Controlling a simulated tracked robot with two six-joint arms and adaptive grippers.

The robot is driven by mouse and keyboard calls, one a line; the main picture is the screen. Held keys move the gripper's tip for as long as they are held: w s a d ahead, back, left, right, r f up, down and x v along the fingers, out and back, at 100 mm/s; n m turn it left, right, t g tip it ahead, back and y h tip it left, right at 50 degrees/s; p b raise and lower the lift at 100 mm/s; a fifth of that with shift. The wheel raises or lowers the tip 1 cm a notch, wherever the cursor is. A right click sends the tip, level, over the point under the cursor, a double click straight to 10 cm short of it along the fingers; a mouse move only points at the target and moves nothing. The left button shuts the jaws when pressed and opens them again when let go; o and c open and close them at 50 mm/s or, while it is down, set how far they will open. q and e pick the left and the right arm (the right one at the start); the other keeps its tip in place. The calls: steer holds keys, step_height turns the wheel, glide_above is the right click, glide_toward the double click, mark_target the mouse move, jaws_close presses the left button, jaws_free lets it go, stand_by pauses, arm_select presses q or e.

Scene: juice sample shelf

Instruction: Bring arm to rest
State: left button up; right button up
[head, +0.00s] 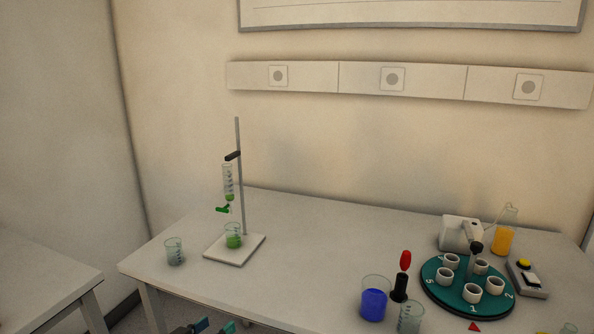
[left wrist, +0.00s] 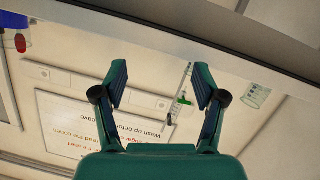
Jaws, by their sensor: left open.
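My left gripper (head: 213,327) shows at the bottom edge of the head view, low in front of the table. In the left wrist view my left gripper (left wrist: 162,88) has its two fingers spread wide with nothing between them. Most of the left arm is out of the head view. My right gripper shows in neither view.
The white table (head: 310,232) bears a burette stand (head: 241,190) over a beaker of green liquid (head: 233,240). An empty beaker (head: 174,252) stands left of it. A blue-filled beaker (head: 374,300) and green carousel (head: 433,290) stand right. The table's middle is clear.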

arm_select(q)
steer(key=s+d+f+n+g+y, duration=0.1)
steer(key=s+d+f+g, duration=0.2)
steer(key=s+f, duration=0.55)
steer(key=s+d+f+n+g, duration=0.25)
steer(key=s+f, duration=0.25)
steer(key=f, duration=0.6)
steer(key=s+f+g, duration=0.3)
steer(key=s+g, duration=0.1)
steer(key=s, duration=0.5)
steer(key=s+d+f+g+y, duration=0.1)
steer(key=s+f+g, duration=0.2)
steer(key=s, duration=0.6)
steer(key=shift+s+f+g, duration=0.25)
steer(key=shift+f+g, duration=0.1)
steer(key=shift+f, duration=0.1)
steer(key=shift+d+n, duration=0.15)
steer(key=shift+n, duration=0.1)
